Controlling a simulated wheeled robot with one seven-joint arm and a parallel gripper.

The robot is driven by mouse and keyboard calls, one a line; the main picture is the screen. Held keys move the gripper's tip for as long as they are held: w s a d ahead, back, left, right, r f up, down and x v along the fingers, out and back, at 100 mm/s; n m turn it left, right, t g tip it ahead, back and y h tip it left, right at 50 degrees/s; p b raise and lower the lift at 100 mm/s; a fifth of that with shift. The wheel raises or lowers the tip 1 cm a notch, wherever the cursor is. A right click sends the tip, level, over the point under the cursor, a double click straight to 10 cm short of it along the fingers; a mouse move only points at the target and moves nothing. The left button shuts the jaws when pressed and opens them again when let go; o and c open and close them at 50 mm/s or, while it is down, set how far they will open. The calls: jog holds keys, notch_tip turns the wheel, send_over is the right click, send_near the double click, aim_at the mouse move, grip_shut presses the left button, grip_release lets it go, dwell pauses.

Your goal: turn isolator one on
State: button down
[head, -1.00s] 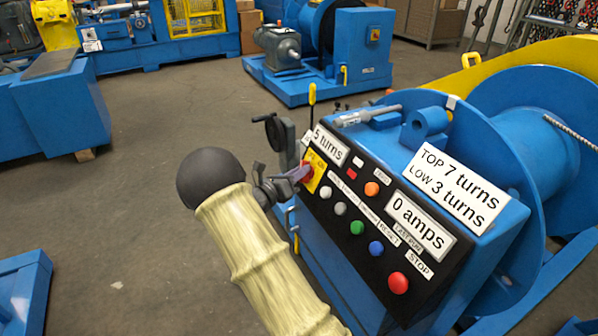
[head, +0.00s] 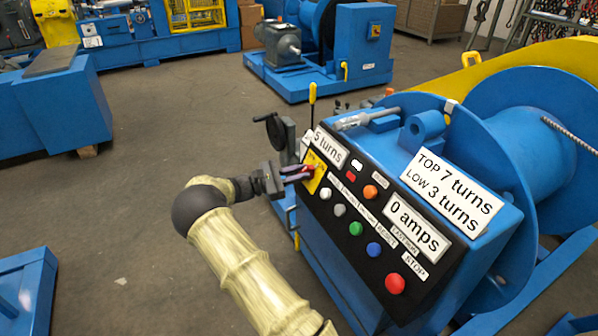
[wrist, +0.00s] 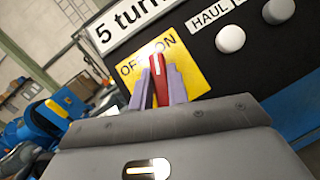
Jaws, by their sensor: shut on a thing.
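The isolator is a yellow plate (wrist: 196,76) marked OFF and ON, with a red handle (wrist: 157,62) that has a white line on it. In the wrist view the handle's tip lies between the two words, and partly hides the lettering. My gripper (wrist: 159,80) is shut on the red handle, with one purple finger on each side of it. In the head view, my gripper (head: 299,174) reaches from the left to the yellow plate (head: 314,172) at the panel's upper left corner; there the handle is mostly hidden by the fingers.
The black panel (head: 334,227) carries several buttons, with a red STOP button (head: 395,284) at lower right. Signs read "5 turns" (head: 329,147) and "0 amps" (head: 417,228). A yellow-topped lever (head: 312,93) and handwheel stand behind. Floor to the left is open.

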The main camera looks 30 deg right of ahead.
jog(key=m+g+y, duration=0.1)
jog(key=m, duration=0.2)
jog(key=m+g+y, duration=0.1)
jog(key=m+g, duration=0.1)
jog(key=m, duration=0.1)
jog(key=shift+w+y, duration=0.1)
jog(key=shift+y, duration=0.2)
jog(key=shift+m, duration=0.3)
jog(key=c, duration=1.4)
grip_release()
jog(key=shift+g, duration=0.3)
jog(key=shift+o, duration=0.2)
